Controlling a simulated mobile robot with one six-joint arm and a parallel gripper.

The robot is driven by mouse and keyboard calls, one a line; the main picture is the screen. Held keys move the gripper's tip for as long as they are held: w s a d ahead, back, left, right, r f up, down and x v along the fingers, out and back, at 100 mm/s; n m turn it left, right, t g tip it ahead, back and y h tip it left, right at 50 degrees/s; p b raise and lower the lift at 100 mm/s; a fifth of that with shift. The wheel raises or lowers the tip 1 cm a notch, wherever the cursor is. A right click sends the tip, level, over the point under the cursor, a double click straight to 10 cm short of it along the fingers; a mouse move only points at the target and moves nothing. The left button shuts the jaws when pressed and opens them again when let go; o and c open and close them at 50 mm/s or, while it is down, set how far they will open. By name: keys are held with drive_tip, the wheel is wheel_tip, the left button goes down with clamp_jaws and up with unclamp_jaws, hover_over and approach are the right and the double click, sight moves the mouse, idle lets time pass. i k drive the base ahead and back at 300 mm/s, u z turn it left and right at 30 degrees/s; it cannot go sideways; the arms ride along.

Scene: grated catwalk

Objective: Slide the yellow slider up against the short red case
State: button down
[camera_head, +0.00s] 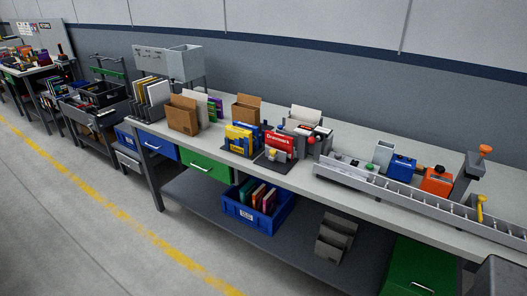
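A red case with white lettering (280,145) stands upright near the middle of the long workbench. A small yellow piece (272,155) shows low at its front, by a dark base plate; it may be the slider, but it is too small to tell. A yellow upright handle (480,208) stands on the long grey rail (410,199) at the right. I cannot tell which yellow piece is the slider. An orange-red block (436,181) stands behind the rail. My gripper is not in view.
A yellow and blue box (239,139) stands left of the red case. Brown cardboard holders (183,114) are further left. A grey post with an orange knob (471,172) rises at the right. A blue bin (253,210) sits on the lower shelf. The floor in front is clear.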

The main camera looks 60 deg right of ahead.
sight(272, 154)
drive_tip(key=z, duration=0.05)
drive_tip(key=i, duration=0.95)
drive_tip(key=u, duration=0.05)
